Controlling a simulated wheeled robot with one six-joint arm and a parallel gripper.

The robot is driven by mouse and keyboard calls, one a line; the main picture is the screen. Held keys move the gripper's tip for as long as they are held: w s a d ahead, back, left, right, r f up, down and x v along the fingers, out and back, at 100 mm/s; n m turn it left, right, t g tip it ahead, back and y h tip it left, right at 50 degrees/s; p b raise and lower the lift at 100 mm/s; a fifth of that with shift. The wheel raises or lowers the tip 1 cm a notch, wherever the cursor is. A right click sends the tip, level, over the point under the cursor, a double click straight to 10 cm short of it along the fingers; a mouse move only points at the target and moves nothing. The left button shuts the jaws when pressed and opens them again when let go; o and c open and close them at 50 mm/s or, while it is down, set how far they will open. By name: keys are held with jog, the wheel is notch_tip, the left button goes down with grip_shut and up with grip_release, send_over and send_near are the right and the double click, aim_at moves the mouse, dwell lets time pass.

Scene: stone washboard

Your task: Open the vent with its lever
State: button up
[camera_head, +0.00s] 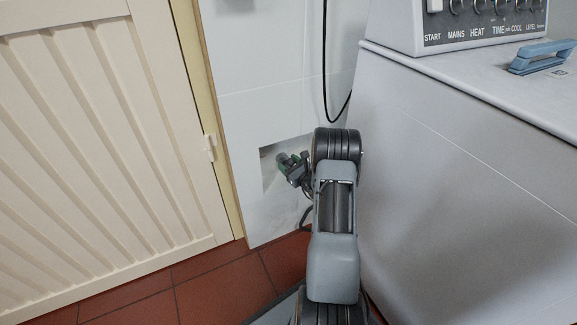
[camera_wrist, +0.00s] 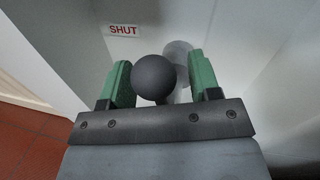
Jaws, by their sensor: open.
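The lever's round black knob (camera_wrist: 155,77) is in the wrist view, between the two green fingers of my gripper (camera_wrist: 160,80). A red SHUT label (camera_wrist: 123,30) is on the pale surface to the upper left of the knob. In the head view my gripper (camera_head: 293,166) is at a recess (camera_head: 270,182) low in the white wall. My arm hides part of that area, and the vent itself cannot be made out.
A cream ribbed door (camera_head: 95,130) stands left of the recess. A large grey machine (camera_head: 450,180) with a control panel (camera_head: 485,25) and a blue handle (camera_head: 543,56) is close on the right. A black cable (camera_head: 336,112) hangs above. Red floor tiles (camera_head: 222,290) lie below.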

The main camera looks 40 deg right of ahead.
jog(key=shift+w, duration=0.15)
grip_shut()
dwell(0.5)
